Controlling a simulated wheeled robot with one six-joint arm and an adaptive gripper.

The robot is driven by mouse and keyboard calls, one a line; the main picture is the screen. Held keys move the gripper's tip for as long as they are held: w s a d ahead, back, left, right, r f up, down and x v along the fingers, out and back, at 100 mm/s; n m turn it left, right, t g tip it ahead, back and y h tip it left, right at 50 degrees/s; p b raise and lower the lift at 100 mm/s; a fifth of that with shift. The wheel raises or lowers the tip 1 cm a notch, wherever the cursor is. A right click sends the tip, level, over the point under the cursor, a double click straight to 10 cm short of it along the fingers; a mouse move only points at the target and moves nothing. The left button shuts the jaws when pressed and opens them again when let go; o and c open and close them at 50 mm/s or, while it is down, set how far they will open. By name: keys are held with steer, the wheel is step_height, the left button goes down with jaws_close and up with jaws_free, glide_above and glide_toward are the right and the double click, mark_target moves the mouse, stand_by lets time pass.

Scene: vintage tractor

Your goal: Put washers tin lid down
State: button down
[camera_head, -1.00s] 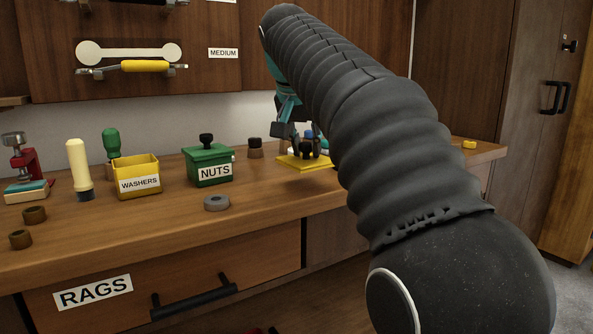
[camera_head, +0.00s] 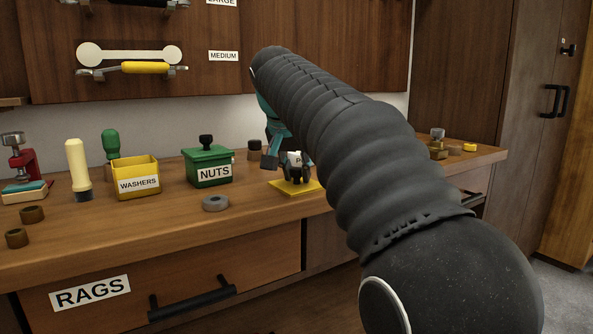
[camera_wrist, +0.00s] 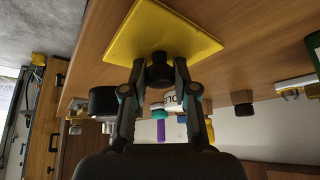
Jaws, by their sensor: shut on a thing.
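The open yellow washers tin (camera_head: 138,180) stands upright on the bench, its label facing me and no lid on it. Its yellow square lid (camera_head: 297,188) is out to the right, past the green nuts tin, flat side down with its black knob up. My gripper (camera_head: 298,170) is shut on that knob. In the wrist view the lid (camera_wrist: 150,32) spreads beyond the fingers, and the black knob (camera_wrist: 160,72) sits between the fingertips (camera_wrist: 158,82). I cannot tell how far the lid is above the bench.
The lidded green nuts tin (camera_head: 207,167) and a grey ring (camera_head: 215,203) stand between the lid and the washers tin. A cream-handled tool (camera_head: 78,168) and a green-handled one (camera_head: 111,145) are close by the washers tin. Brown rings (camera_head: 32,214) lie at front left.

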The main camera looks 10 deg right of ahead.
steer(key=c, duration=0.9)
jaws_free()
steer(key=shift+f, duration=0.1)
steer(key=shift+r, duration=0.4)
steer(key=p+v, duration=0.3)
steer(key=v, duration=0.8)
steer(key=shift+s+a+r, duration=0.2)
steer(key=shift+r, duration=0.05)
steer(key=s+d+f+n+y, duration=0.1)
steer(key=s+f+n, duration=0.2)
steer(key=s+f, duration=0.9)
steer(key=s+d+f+n+y, duration=0.2)
steer(key=s+f, duration=1.1)
steer(key=f, duration=0.8)
steer(key=shift+s+n, duration=0.15)
steer(key=shift+n, duration=0.45)
